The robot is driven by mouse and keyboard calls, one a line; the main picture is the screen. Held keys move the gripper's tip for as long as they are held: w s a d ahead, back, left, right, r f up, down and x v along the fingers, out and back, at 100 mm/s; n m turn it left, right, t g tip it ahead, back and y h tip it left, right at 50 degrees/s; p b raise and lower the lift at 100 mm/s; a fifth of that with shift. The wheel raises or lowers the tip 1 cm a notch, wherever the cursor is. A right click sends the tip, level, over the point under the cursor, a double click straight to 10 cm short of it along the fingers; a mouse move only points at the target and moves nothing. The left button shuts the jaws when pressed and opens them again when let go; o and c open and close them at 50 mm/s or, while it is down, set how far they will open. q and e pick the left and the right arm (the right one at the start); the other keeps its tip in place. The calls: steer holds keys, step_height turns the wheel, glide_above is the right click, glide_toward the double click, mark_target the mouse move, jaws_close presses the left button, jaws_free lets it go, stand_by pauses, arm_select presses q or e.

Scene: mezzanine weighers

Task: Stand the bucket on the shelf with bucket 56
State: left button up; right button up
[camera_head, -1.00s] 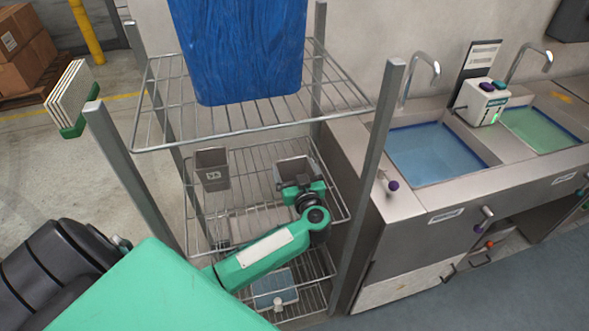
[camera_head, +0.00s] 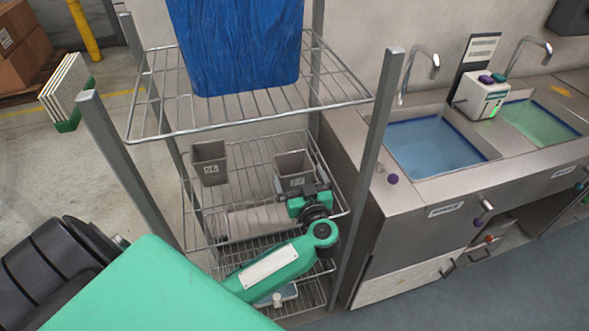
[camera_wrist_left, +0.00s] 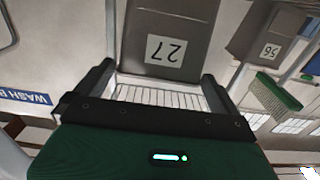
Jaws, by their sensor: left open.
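The grey bucket 27 (camera_head: 292,164) stands upright on the middle wire shelf (camera_head: 242,168), at its right side. Bucket 56 (camera_head: 209,158) stands on the same shelf to the left, with a gap between them. My left gripper (camera_head: 313,191) is at the front of bucket 27, open and apart from it. In the left wrist view, bucket 27 (camera_wrist_left: 168,22) shows its label upside down beyond the two spread fingers (camera_wrist_left: 158,82), with nothing between them. Bucket 56 (camera_wrist_left: 262,38) shows at upper right there. My right gripper is not in view.
A blue bin (camera_head: 240,45) stands on the top shelf above. Rack posts (camera_head: 368,170) flank the shelves. A sink counter (camera_head: 400,192) is close on the right.

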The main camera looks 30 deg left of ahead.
arm_select(q)
steer(key=b+v, duration=0.1)
steer(key=v, duration=0.5)
steer(key=shift+r, duration=0.1)
stand_by(0.3)
